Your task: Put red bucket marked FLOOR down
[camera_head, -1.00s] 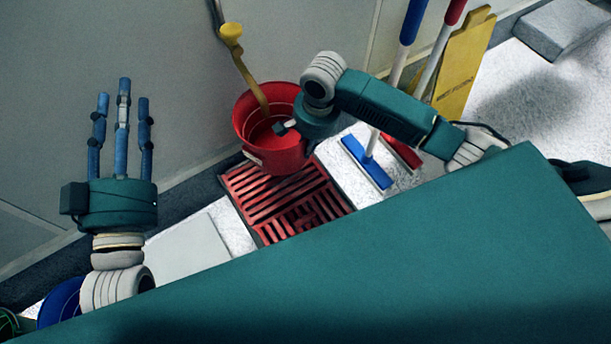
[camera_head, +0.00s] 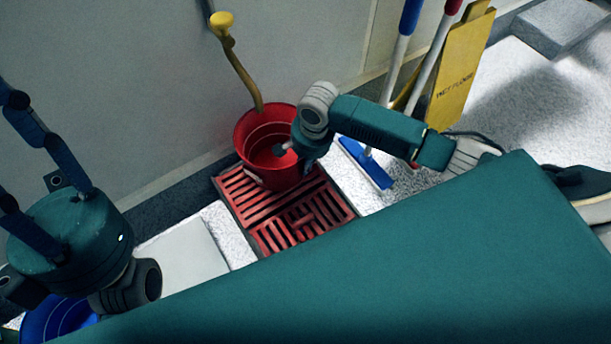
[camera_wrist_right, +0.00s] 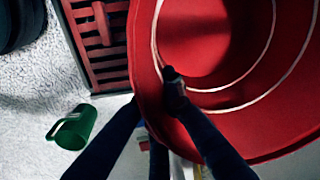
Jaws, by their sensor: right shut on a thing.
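The red bucket (camera_head: 268,165) is upright over the red floor grate (camera_head: 235,200) by the wall. A small pale label shows low on its side, and I cannot read it. My right gripper (camera_head: 285,148) is shut on the bucket's right rim, one finger inside. The right wrist view shows the bucket (camera_wrist_right: 225,45) large, with pale rings inside and the gripper (camera_wrist_right: 175,92) at its rim. Whether the bucket's base touches the grate is hard to tell. My left gripper (camera_head: 45,170) is open and empty at the left, fingers spread, away from the bucket.
A bent yellow pipe (camera_head: 240,70) comes down the wall to the bucket's back rim. A blue bucket (camera_head: 55,318) is at lower left. The wrist view shows a green jug (camera_wrist_right: 75,128).

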